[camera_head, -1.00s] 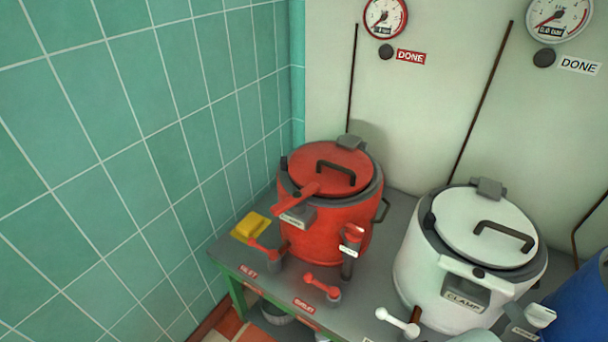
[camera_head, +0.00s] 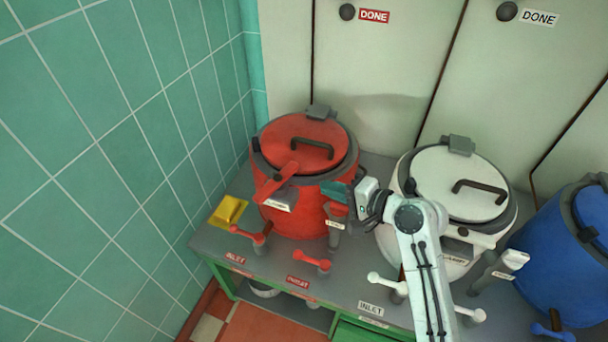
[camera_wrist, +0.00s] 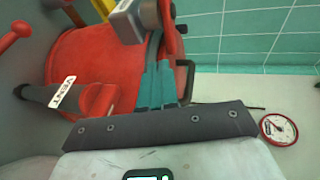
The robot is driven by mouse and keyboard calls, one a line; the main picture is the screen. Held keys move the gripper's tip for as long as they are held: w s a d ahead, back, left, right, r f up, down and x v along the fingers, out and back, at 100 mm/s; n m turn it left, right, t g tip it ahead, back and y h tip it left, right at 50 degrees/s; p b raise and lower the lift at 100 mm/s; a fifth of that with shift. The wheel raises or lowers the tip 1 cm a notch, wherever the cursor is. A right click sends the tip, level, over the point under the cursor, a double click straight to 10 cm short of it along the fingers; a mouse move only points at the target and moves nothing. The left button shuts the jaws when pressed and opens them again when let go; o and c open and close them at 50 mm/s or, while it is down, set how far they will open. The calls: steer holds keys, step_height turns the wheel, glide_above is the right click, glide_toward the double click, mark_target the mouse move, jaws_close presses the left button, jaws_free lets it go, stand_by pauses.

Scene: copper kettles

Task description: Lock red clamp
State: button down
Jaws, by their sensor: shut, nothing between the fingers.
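The red kettle (camera_head: 292,210) stands at the left end of the grey bench, its red lid (camera_head: 303,138) down. The red clamp (camera_head: 275,180) is a lever at the front rim, slanting from the lid's edge down to the left. Its grey plate (camera_head: 279,199) is just below it. My gripper (camera_head: 330,190) has teal fingers, shut and empty, at the right side of the red kettle, right of the clamp. In the wrist view the fingers (camera_wrist: 156,50) show against the red body, beside the grey clamp block (camera_wrist: 130,18). I cannot tell whether they touch the kettle.
A red vent handle (camera_head: 334,209) stands just below my fingers. Red inlet (camera_head: 262,235) and outlet (camera_head: 314,261) levers line the bench front. The white kettle (camera_head: 445,205) is close on the right, the blue kettle (camera_head: 565,250) beyond.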

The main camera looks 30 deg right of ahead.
mark_target(295, 172)
steer(key=x, duration=0.5)
steer(key=r+x, duration=0.1)
steer(key=x, duration=0.2)
steer(key=shift+w+p, duration=0.1)
steer(key=shift+p, duration=0.3)
steer(key=shift+w+r, duration=0.1)
steer(key=shift+r, duration=0.05)
steer(key=shift+w+d, duration=0.15)
steer(key=shift+w, duration=0.15)
steer(key=shift+w+d+f+n+g+y+b, duration=0.1)
steer(key=shift+f+n+g+y+b, duration=0.15)
steer(key=shift+n+y+b, duration=0.2)
steer(key=shift+w+d+f+n+g+y+b, duration=0.15)
steer(key=shift+n+g+y+b, duration=0.15)
steer(key=shift+y, duration=0.25)
steer(key=shift+w+a+r+n+g+y+b, duration=0.1)
steer(key=shift+w+n+g+y+b, duration=0.05)
steer(key=shift+n+g+y+b, duration=0.4)
steer(key=shift+w+r+n+g+y+b, duration=0.1)
steer(key=shift+w+n+g+y+b, duration=0.15)
steer(key=shift+n+y, duration=0.4)
steer(key=shift+s+n+g+y, duration=0.1)
steer(key=shift+n+g+y, duration=0.15)
steer(key=shift+n+y, duration=0.2)
steer(key=shift+r, duration=0.1)
